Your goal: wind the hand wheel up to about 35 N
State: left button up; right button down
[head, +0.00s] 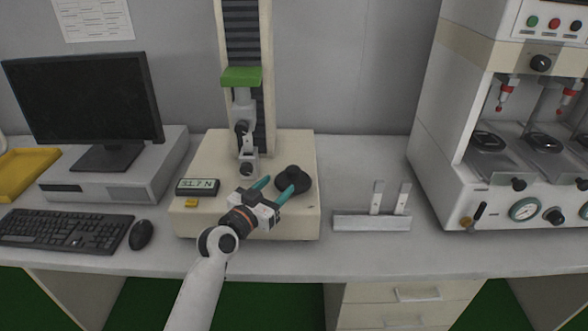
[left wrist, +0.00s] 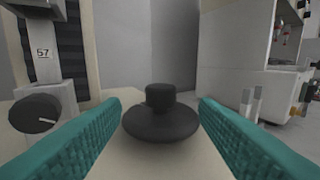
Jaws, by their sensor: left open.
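The black hand wheel (head: 293,179) sits on the right part of the cream test stand's base (head: 215,152). It also shows in the left wrist view (left wrist: 160,122), with a round knob on top. My left gripper (head: 279,183) is open, with its teal fingers pointing at the wheel. In the left wrist view the fingers lie to either side of the wheel, with gaps visible. The force display (head: 198,187) on the base's left reads about 31.7 N. My right gripper is not in view.
The stand's column (head: 244,40) carries a green crosshead (head: 242,76) with a clamp below. A metal bracket (head: 371,222) lies right of the stand, before a large white machine (head: 430,150). A monitor (head: 82,105), keyboard (head: 65,229) and mouse (head: 141,235) are at left.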

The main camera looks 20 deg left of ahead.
aim_at(289, 175)
pick_arm(q)
jog(key=x, duration=0.7)
jog(key=shift+s+f, duration=0.1)
jog(key=shift+x, duration=0.8)
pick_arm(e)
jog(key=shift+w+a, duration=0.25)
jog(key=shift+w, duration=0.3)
